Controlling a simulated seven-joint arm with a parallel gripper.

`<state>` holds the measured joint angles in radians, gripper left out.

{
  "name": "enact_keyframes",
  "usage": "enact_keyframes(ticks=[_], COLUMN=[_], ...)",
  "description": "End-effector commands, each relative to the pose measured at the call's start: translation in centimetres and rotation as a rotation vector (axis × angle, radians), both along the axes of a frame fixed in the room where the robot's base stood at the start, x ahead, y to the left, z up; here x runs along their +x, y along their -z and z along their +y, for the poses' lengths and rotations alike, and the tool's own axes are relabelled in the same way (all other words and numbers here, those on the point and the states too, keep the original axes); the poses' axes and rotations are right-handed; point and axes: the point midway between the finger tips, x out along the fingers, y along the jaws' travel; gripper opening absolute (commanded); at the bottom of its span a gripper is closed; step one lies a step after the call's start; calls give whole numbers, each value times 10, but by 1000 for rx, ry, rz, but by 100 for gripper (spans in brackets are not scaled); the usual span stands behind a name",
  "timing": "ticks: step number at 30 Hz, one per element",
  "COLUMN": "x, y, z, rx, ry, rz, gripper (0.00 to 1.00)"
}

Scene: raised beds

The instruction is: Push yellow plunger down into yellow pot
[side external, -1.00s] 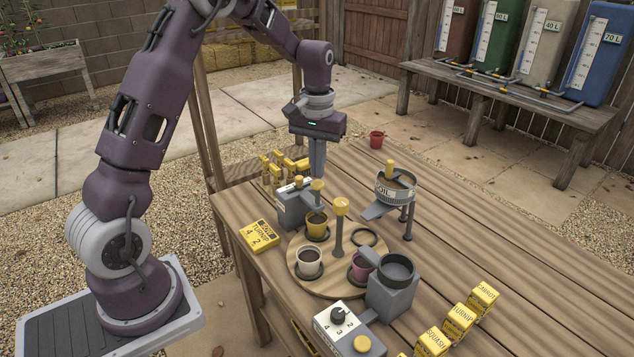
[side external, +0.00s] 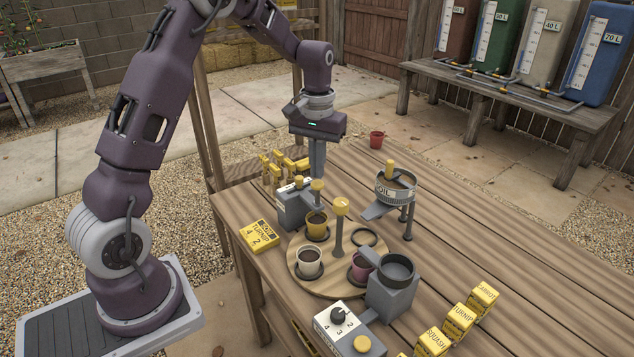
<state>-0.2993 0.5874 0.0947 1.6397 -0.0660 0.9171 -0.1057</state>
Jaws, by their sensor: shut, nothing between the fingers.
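The yellow plunger (side external: 317,186) stands upright at the grey device (side external: 294,205), directly above the yellow pot (side external: 317,228). The yellow pot holds dark soil and sits on the round wooden turntable (side external: 312,280). My gripper (side external: 316,174) is shut and empty, pointing straight down. Its fingertips are at the top of the yellow plunger; whether they touch it I cannot tell. The plunger's lower end is small in view, and its exact height over the soil is hard to tell.
A white pot (side external: 309,262) and a pink pot (side external: 360,266) also sit on the turntable. A yellow-topped post (side external: 341,208) rises from its middle. A soil hopper (side external: 395,190) on legs stands right, a dark grey device (side external: 391,298) in front. A yellow turnip card (side external: 259,235) lies left.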

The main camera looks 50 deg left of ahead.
Motion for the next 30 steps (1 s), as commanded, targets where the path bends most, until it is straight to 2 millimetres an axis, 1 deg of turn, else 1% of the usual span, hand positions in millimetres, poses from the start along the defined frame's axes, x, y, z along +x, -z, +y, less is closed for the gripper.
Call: enact_keyframes(ticks=[30], x=[0], y=[31], z=[0], rx=[-1], ry=[0], rz=[2], gripper=[0])
